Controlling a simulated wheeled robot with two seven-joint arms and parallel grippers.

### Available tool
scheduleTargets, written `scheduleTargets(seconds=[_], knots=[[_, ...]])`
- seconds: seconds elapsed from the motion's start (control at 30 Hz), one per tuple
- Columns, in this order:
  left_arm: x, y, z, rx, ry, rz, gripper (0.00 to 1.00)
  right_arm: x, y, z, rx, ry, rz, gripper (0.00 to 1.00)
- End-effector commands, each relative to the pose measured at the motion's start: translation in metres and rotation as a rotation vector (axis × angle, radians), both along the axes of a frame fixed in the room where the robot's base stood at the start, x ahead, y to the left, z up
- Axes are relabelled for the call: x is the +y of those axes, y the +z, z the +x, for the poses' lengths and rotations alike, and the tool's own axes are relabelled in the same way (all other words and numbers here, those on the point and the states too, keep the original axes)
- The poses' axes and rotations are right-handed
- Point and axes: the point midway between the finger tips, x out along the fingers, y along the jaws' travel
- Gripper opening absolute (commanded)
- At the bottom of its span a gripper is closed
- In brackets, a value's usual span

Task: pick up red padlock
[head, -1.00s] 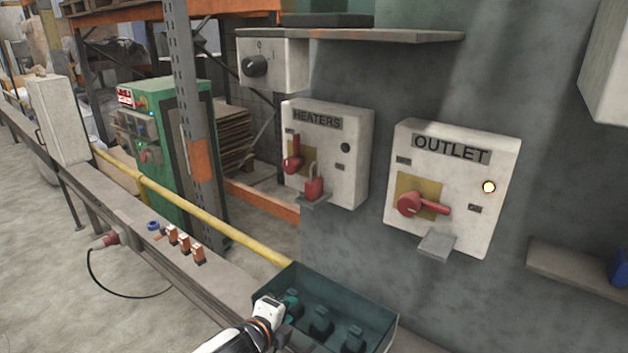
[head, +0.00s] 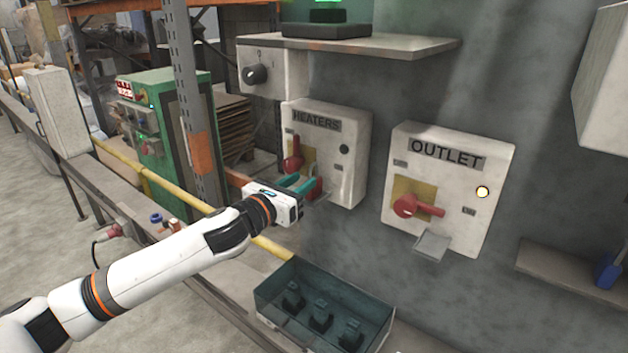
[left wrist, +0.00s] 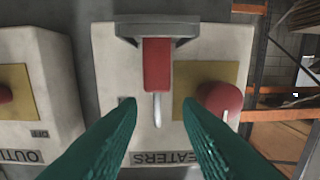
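The red padlock (left wrist: 157,66) rests on a small grey ledge (left wrist: 157,28) under the box marked HEATERS (head: 335,150). Its metal shackle points toward the top of that box; the left wrist view shows this upside down. In the head view the padlock (head: 315,191) is partly hidden by my fingers. My left gripper (head: 301,183) is open in front of the HEATERS box. In the left wrist view its two teal fingers (left wrist: 156,101) are spread, one to each side of the shackle, with nothing between them held. My right gripper is not in view.
A red rotary handle (head: 293,160) sits close beside the padlock on the HEATERS box. The OUTLET box (head: 456,180) stands to the right with an empty grey ledge (head: 432,246). An open teal bin (head: 275,312) with dark padlock-like items lies below. A yellow pipe (head: 185,199) runs along the left.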

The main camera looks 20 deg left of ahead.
Motion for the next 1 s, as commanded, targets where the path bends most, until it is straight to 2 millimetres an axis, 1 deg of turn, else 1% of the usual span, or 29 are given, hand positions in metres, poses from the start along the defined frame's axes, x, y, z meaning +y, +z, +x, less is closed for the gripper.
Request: scheduleTargets(seconds=[0.07, 0.23, 0.3, 0.4, 0.67, 0.87, 1.0], knots=[[-0.003, 0.003, 0.006, 0.001, 0.000, -0.002, 0.32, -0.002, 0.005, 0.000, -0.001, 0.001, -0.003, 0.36], [-0.013, 0.012, 0.029, 0.001, 0.000, -0.006, 0.32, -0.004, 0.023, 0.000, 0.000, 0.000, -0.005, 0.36], [-0.016, 0.010, 0.038, 0.000, 0.001, -0.004, 0.32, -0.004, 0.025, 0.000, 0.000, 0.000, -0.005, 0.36], [-0.018, 0.008, 0.047, 0.001, 0.001, -0.003, 0.32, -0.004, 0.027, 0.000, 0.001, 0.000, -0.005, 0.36], [-0.019, 0.006, 0.049, 0.000, 0.000, -0.001, 0.32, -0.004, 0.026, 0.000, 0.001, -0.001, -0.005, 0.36], [-0.019, 0.006, 0.049, 0.000, 0.001, -0.001, 0.01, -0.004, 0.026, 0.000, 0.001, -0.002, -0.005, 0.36], [-0.019, 0.006, 0.049, -0.001, 0.001, -0.001, 0.00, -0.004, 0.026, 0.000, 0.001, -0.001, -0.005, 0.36]])
